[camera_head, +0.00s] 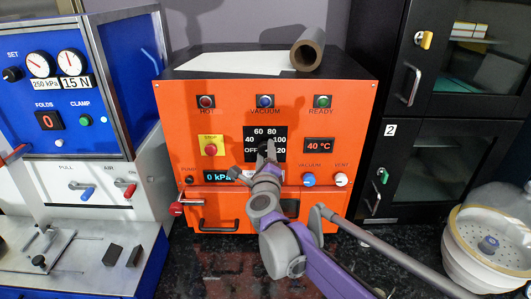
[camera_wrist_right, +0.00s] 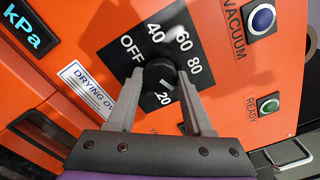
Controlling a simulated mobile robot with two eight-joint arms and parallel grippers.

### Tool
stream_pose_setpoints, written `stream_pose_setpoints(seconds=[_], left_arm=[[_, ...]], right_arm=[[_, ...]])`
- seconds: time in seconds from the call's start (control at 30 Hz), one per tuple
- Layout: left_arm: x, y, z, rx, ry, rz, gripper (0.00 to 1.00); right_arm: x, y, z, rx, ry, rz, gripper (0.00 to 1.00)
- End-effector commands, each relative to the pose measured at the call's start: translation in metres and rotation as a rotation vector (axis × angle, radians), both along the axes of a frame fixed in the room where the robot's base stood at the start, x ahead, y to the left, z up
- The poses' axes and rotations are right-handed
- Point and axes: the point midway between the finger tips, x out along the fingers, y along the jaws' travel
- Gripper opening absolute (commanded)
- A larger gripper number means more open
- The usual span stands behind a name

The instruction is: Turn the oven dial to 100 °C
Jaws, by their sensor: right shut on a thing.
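The oven (camera_head: 170,110) is an orange box with a black dial plate marked OFF, 40, 60, 80, 100 and 120. Its black dial (camera_wrist_right: 168,78) sits in the middle of that plate. My right gripper (camera_wrist_right: 163,88) is shut on the dial, one finger on each side; it also shows in the head view (camera_head: 264,163), in front of the plate. In the wrist view a finger hides the 100 mark. I cannot tell which mark the dial points to. The red display (camera_head: 319,146) reads 40 °C.
Vacuum and vent knobs (camera_head: 309,179) sit right of the dial. A red-ended lever (camera_head: 177,208) sticks out at the oven's lower left. A blue and white press (camera_head: 100,100) stands left, a black cabinet (camera_head: 400,215) right. A brown roll (camera_head: 308,50) lies on top.

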Motion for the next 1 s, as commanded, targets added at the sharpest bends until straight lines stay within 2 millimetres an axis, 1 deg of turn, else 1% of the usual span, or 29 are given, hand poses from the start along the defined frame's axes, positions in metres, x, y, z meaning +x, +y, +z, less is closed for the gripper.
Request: stream_pose_setpoints(seconds=[0.3,0.33,0.47,0.5,0.8,0.87,0.97,1.0], left_arm=[[0.0,0.0,0.0,0.0,0.0,0.0,1.0],[0.0,0.0,0.0,0.0,0.0,0.0,1.0],[0.0,0.0,0.0,0.0,0.0,0.0,1.0],[0.0,0.0,0.0,0.0,0.0,0.0,1.0],[0.0,0.0,-0.001,0.0,0.0,0.0,1.0],[-0.001,0.0,-0.002,0.0,0.001,0.0,1.0],[-0.002,0.0,-0.005,0.0,0.004,0.0,1.0],[-0.003,0.0,-0.007,0.0,0.005,0.0,1.0]], right_arm=[[0.0,0.0,0.0,0.001,0.0,0.0,0.0],[0.0,0.0,0.0,0.001,0.0,0.0,0.55],[0.0,0.0,0.0,0.0,0.0,0.0,0.78],[0.0,0.0,0.0,0.0,0.0,0.0,0.81],[-0.002,0.0,0.0,0.0,0.0,0.0,0.81],[-0.007,0.0,0.0,0.0,0.001,0.001,0.81],[-0.021,0.0,-0.001,0.0,0.001,0.002,0.81],[-0.028,0.001,-0.002,0.0,0.002,0.003,0.81]])
